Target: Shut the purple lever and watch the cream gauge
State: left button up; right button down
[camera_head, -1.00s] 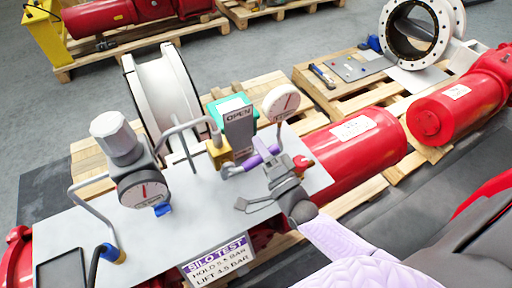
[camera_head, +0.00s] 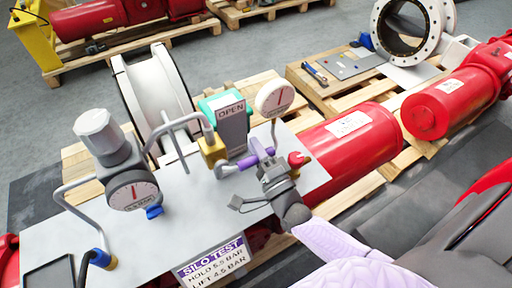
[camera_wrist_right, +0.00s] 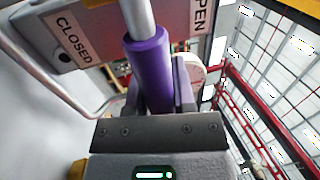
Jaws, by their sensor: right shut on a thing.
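The purple lever (camera_head: 251,160) sticks out to the right from the brass-coloured valve (camera_head: 213,150) on the grey panel. My right gripper (camera_head: 268,166) is shut on its purple grip. In the right wrist view, the purple sleeve (camera_wrist_right: 150,65) on its metal rod runs up from between my fingers, which partly hide it. The cream gauge (camera_head: 275,98) stands on a thin pipe just behind the lever, its red needle pointing roughly upward. The sign behind the valve reads OPEN (camera_head: 230,110); the wrist view also shows a CLOSED label (camera_wrist_right: 72,38). My left gripper is not in view.
A second, grey-bodied gauge (camera_head: 132,191) stands on the left of the panel (camera_head: 185,215). Bent pipes rise near the valve. A small red knob (camera_head: 298,159) sits just right of my gripper. A red cylinder (camera_head: 350,145) lies behind on wooden pallets.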

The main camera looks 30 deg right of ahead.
jog(key=shift+c, duration=2.2)
grip_release()
jog(key=shift+f, duration=0.1)
jog(key=v, duration=1)
jog(key=shift+a, duration=0.1)
